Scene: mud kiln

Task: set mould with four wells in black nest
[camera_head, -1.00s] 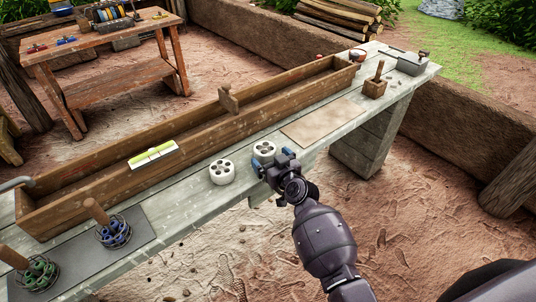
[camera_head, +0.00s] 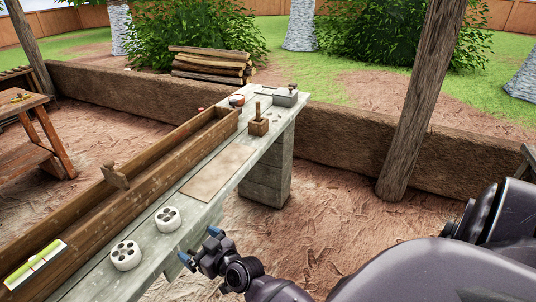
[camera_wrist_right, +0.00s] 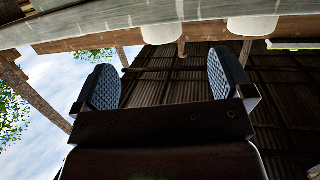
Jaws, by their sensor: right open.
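Two round white moulds, each with four dark wells, sit upright on the grey plank bench: a nearer mould (camera_head: 126,255) and a farther mould (camera_head: 168,219). My right gripper (camera_head: 201,247) is open and empty, just off the bench's right edge, beside the moulds and apart from both. In the right wrist view, my gripper (camera_wrist_right: 165,85) shows its two blue pads spread apart. Two white rounded shapes, a left one (camera_wrist_right: 150,32) and a right one (camera_wrist_right: 252,25), appear at the top there. No black nest shows now. My left gripper is out of view.
A long wooden trough (camera_head: 150,185) runs along the bench's left side, with a yellow-green level (camera_head: 35,268) on it. A tan board (camera_head: 217,170), a small wooden block with a handle (camera_head: 258,127) and a grey metal box (camera_head: 285,97) stand farther along. A post (camera_head: 420,105) rises right.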

